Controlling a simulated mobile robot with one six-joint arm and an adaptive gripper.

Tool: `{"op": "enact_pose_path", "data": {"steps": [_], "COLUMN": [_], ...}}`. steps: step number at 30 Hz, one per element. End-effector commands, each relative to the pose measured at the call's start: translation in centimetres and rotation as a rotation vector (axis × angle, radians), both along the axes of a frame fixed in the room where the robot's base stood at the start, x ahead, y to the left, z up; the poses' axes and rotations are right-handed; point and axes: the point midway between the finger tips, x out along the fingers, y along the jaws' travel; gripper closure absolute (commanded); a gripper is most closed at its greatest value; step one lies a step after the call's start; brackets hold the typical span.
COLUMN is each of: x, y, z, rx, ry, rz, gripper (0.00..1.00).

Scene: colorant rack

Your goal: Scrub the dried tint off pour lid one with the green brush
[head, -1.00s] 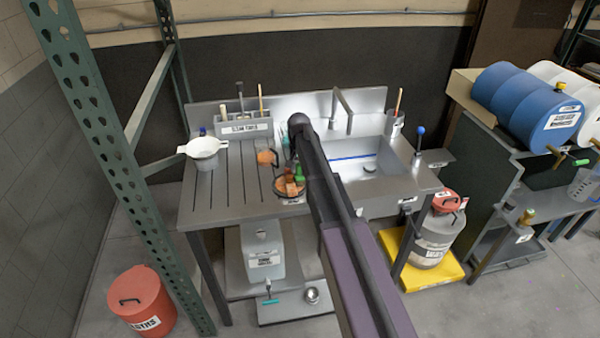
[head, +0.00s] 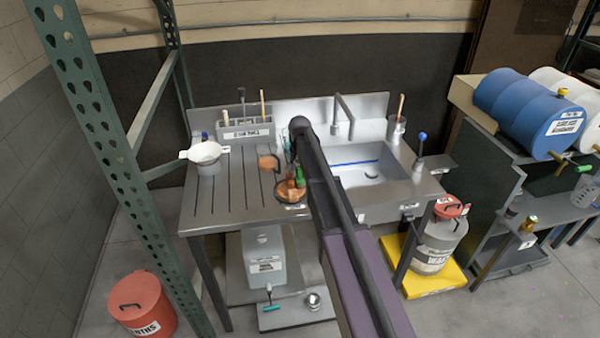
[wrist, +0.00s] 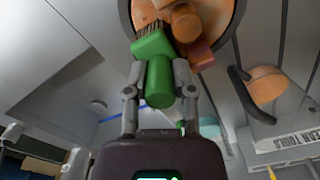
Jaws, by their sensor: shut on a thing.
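My gripper (wrist: 160,85) is shut on the green brush (wrist: 158,82); its dark bristles (wrist: 150,29) point at a round, dark-rimmed piece (wrist: 236,12) with orange tint and orange-brown blocks inside. Whether the bristles touch it I cannot tell. In the head view the green brush (head: 300,176) is over this round piece (head: 281,193) at the drainboard's front edge, partly behind my arm. A second orange disc with a dark handle (head: 268,162) lies behind it; it also shows in the wrist view (wrist: 266,84). I cannot read which is pour lid one.
A tool rack labelled clean tools (head: 247,131) stands at the back of the drainboard (head: 232,190). A white strainer or bucket (head: 205,156) is at its left. The sink (head: 375,170) is right of my arm. A green upright post (head: 105,140) stands at the left.

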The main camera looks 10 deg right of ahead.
Motion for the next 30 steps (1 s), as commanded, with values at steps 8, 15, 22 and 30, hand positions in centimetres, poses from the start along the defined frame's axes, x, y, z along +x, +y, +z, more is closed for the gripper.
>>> {"op": "enact_pose_path", "data": {"steps": [8, 15, 22, 30], "x": [-0.7, -2.2, -3.6, -4.0], "y": [0.0, 0.0, 0.0, 0.0], "z": [0.0, 0.1, 0.2, 0.2], "rx": [0.0, 0.0, 0.0, 0.0], "ry": [0.0, 0.0, 0.0, 0.0], "rz": [0.0, 0.0, 0.0, 0.0], "gripper": [1.0, 1.0, 1.0, 1.0]}}
